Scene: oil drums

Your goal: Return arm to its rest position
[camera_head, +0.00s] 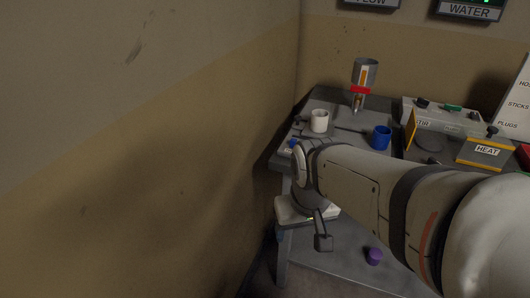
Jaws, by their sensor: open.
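My arm (360,185) reaches in from the lower right across the bench. My gripper (322,232) hangs at its far end, beside the left end of the bench and in front of it. One dark finger shows. The jaws are open, and I see nothing held between them. Part of the gripper is hidden by the wrist.
A grey bench (320,108) stands against the corner walls. On it are a white cup (319,121), a blue cup (381,138), a funnel-topped dispenser (362,82) and a box labelled HEAT (486,151). A purple object (374,256) sits lower down. The left wall (150,150) is close.

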